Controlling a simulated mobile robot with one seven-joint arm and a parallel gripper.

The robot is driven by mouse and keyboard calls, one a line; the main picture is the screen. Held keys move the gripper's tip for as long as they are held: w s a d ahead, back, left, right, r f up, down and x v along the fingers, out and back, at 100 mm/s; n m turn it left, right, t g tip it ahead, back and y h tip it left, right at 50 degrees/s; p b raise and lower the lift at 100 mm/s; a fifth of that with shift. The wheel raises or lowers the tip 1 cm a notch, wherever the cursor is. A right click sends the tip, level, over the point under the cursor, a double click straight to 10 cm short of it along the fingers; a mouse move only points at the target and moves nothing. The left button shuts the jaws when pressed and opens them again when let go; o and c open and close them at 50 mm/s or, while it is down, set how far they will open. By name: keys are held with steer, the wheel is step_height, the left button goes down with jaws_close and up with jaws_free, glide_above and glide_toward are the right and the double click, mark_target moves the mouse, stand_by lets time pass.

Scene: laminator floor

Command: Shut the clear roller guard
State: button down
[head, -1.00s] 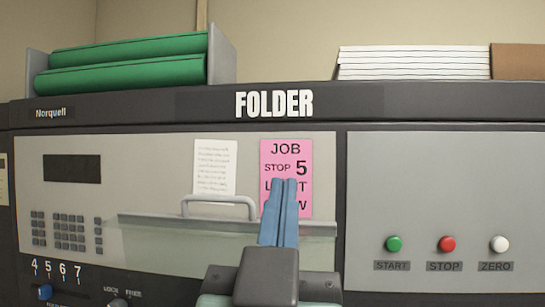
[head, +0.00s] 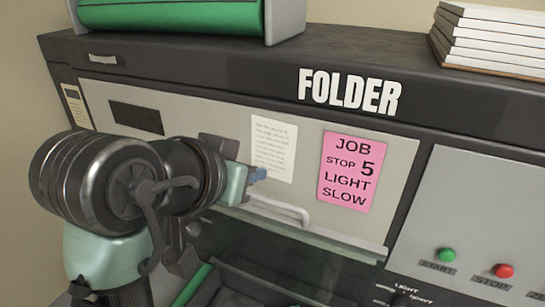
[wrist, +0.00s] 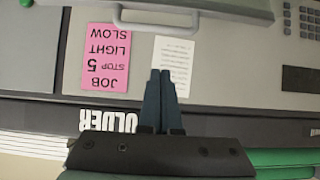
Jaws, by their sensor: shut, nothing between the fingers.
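The clear roller guard (head: 335,247) is a see-through panel with a grey top rail and a pale bar handle (head: 282,209), low on the folder's front. Dark machine parts show below and through it. How far it stands open I cannot tell. In the wrist view, upside down, the handle (wrist: 155,19) and guard rail (wrist: 225,8) show at the top edge. My gripper (head: 260,174) has its blue fingers together and empty, above the handle and beside the white paper. In the wrist view my gripper (wrist: 161,74) points toward the handle, apart from it.
A pink job card (head: 347,171) reads "stop 5, light, slow"; a white note (head: 273,147) hangs left of it. START (head: 447,255) and STOP (head: 504,271) buttons are at right. A green roll (head: 170,17) and white stack (head: 490,40) lie on top.

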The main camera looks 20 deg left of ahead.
mark_target(265, 198)
steer(key=w+f+p, duration=0.2)
steer(key=f, duration=0.1)
steer(key=w+f+p, duration=0.3)
steer(key=shift+w+f, duration=0.15)
steer(key=shift+s+f+p, duration=0.2)
steer(key=shift+s+p, duration=0.2)
steer(key=shift+s, duration=0.15)
steer(key=shift+f, duration=0.1)
